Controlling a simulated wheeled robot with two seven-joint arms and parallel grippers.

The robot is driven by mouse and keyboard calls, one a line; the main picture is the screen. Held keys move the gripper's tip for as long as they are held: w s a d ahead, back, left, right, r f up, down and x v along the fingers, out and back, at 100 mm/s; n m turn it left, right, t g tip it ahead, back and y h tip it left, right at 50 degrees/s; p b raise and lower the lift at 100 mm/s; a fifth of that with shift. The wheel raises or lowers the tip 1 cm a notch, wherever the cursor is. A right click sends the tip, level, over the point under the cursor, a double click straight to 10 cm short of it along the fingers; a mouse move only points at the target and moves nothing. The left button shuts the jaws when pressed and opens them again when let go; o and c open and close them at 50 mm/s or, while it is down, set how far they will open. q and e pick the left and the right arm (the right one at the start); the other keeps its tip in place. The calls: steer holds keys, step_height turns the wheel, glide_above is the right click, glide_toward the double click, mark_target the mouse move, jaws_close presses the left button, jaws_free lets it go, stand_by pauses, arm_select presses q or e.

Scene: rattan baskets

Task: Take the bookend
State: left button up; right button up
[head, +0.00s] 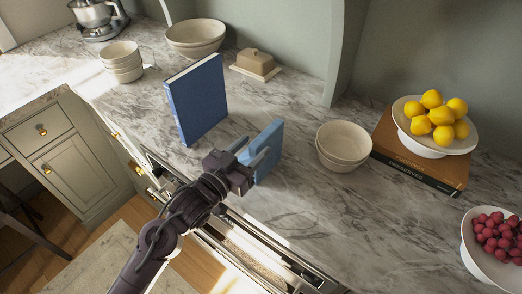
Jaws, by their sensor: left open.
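A light blue upright block (269,142), which looks like the bookend, stands on the marble counter near its front edge. My left gripper (251,152) is open right at this block, with its fingers overlapping the near part of it. I cannot tell whether the fingers touch it or whether it is fully between them. The gripper hides its lower left part. A larger dark blue book (202,100) stands upright to the left and behind the gripper, apart from it. My right gripper is not in view.
Two stacked bowls (343,143) stand close right of the block. Further right are books (420,168) under a bowl of lemons (433,150) and a bowl of red fruit (480,262). A butter dish (256,63) and more bowls (195,36) stand at the back. The marble counter (290,215) is clear in front.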

mark_target(263, 140)
arm_select(q)
steer(key=x, duration=0.1)
steer(key=p+x, duration=0.1)
steer(key=x, duration=0.2)
steer(key=shift+w+d+f, duration=0.15)
steer(key=shift+d+f, duration=0.2)
steer(key=shift+a, duration=0.1)
steer(key=shift+c, duration=1.1)
jaws_close()
steer(key=shift+r, duration=0.15)
